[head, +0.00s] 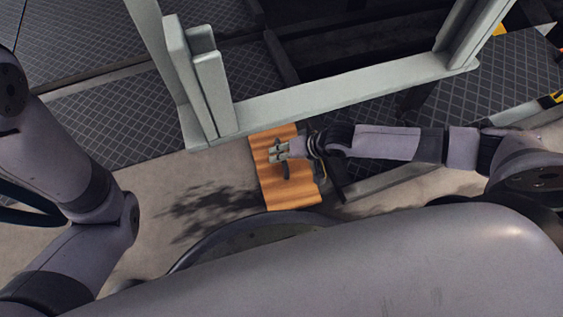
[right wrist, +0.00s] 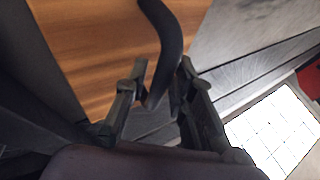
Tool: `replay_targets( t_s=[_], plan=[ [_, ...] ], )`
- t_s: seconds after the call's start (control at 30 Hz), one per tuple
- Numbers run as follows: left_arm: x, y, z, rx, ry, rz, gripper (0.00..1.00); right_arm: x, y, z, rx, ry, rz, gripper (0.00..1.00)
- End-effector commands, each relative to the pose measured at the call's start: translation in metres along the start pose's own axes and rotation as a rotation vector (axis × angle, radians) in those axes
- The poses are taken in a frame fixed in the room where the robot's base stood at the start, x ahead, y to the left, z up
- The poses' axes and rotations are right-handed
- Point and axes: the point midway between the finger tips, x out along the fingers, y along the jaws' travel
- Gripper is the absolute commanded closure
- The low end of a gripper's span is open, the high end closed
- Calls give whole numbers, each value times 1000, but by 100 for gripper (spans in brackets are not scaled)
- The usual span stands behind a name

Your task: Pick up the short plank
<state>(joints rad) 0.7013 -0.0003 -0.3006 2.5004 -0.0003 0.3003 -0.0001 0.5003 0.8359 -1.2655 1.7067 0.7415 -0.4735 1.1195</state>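The short plank (head: 290,192) is an orange-brown wooden board with dark grain, below the pale frame in the head view. It also fills the upper left of the right wrist view (right wrist: 85,45). A dark curved bar (right wrist: 167,40), which looks like a handle, crosses in front of its wood. My right gripper (head: 278,152) is over the plank's middle and hides part of it. In the right wrist view its fingers (right wrist: 162,80) stand apart on either side of the bar, with a gap showing. Contact with the bar is unclear. My left gripper is out of view.
A pale grey-green metal frame (head: 340,95) with uprights runs just beyond the plank. Dark diamond-patterned floor plates (head: 130,115) lie behind it. Beige ground (head: 150,170) left of the plank is open. A white gridded panel (right wrist: 275,130) shows in the right wrist view.

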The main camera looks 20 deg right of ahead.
Motion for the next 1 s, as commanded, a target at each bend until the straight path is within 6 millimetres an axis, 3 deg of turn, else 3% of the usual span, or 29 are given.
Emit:
replay_targets(
  t_s=[0.07,0.4,1.0],
  plan=[
    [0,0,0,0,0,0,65,0,0,0,0,0,0,78],
    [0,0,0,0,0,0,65,0,0,0,0,0,0,100],
    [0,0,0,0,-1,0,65,-1,-1,-1,1,2,-3,100]
  ],
)
